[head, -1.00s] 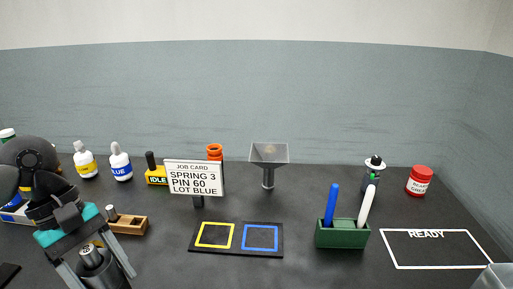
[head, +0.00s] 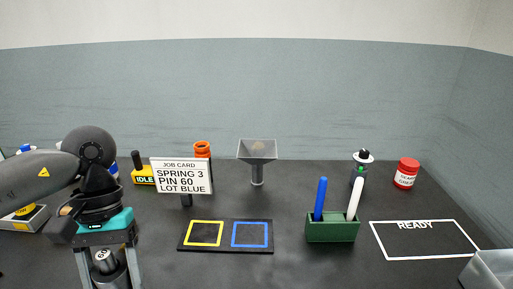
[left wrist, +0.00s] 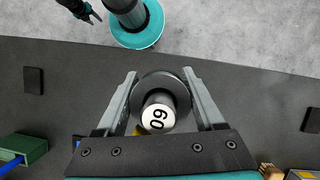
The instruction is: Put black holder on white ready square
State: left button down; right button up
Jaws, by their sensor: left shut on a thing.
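The black holder (head: 111,278) is a dark round cup with a pin standing in it, its pale top marked 60. My left gripper (head: 108,268) is shut around the holder at the front left in the head view. In the left wrist view the holder (left wrist: 147,90) sits upright between the two fingers. The white ready square (head: 425,243), a white outline marked READY, lies empty on the table at the right, far from the holder. My right gripper (left wrist: 94,15) shows small at the top left of the left wrist view, open and empty.
A green box (head: 332,230) with blue and white pens stands left of the ready square. A clear bin (head: 490,270) is at the front right corner. A black tray (head: 225,249) with yellow and blue squares, a job card (head: 182,177) and a funnel (head: 257,150) are mid-table.

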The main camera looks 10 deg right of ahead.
aim_at(428, 237)
jog(key=z, duration=1.1)
jog(key=l+z, duration=0.15)
jog(key=z, duration=0.35)
jog(key=l+z, duration=0.1)
jog(key=z, duration=0.35)
jog(key=i, duration=0.05)
